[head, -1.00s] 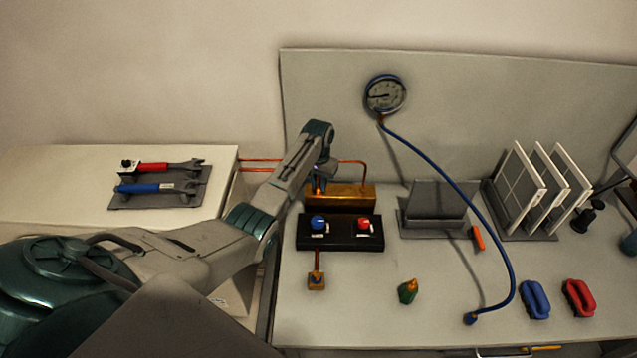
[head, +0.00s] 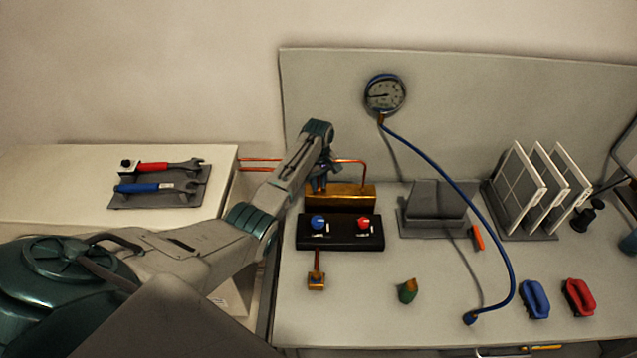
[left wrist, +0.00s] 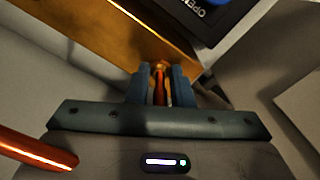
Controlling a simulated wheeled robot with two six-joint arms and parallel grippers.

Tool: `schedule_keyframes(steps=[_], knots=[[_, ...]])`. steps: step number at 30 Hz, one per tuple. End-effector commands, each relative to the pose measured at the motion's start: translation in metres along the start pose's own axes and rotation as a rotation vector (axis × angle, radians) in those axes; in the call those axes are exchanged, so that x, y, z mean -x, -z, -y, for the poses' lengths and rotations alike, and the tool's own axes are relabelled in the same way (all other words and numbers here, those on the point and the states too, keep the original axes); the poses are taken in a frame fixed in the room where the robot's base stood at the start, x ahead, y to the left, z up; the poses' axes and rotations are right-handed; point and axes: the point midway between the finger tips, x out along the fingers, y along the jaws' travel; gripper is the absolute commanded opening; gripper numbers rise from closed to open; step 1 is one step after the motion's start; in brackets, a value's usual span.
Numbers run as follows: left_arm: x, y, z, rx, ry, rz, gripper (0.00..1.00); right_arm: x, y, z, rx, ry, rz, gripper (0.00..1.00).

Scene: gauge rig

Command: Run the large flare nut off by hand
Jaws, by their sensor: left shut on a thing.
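The brass block (head: 345,197) stands at the back of the bench, with copper tubes running to it from the left and from above. My left gripper (head: 320,186) is over its left end, fingers pointing down. In the left wrist view the blue fingers (left wrist: 160,84) are shut around a small copper-coloured piece (left wrist: 159,76) beside the brass block (left wrist: 125,28). This is where a flare nut would sit on its tube. The fingers hide most of it, so I cannot tell its size or how far it is threaded. My right gripper is not in view.
A black valve panel (head: 341,242) with a blue and a red knob stands just in front of the block. A copper tube (left wrist: 38,150) passes close by my left wrist. Wrenches (head: 158,188) lie on a grey mat at left.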

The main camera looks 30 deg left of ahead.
Motion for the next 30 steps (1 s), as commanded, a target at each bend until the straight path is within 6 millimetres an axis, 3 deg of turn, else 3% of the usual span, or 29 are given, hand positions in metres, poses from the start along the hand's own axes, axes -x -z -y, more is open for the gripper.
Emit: schedule_keyframes(steps=[15,30], knots=[[0.0016,0.0009,-0.0010,0.353,-0.003,-0.002,0.00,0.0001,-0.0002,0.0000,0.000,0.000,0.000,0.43],[0.0018,0.0012,-0.0011,0.426,-0.004,-0.003,0.00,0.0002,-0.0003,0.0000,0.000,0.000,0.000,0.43]])
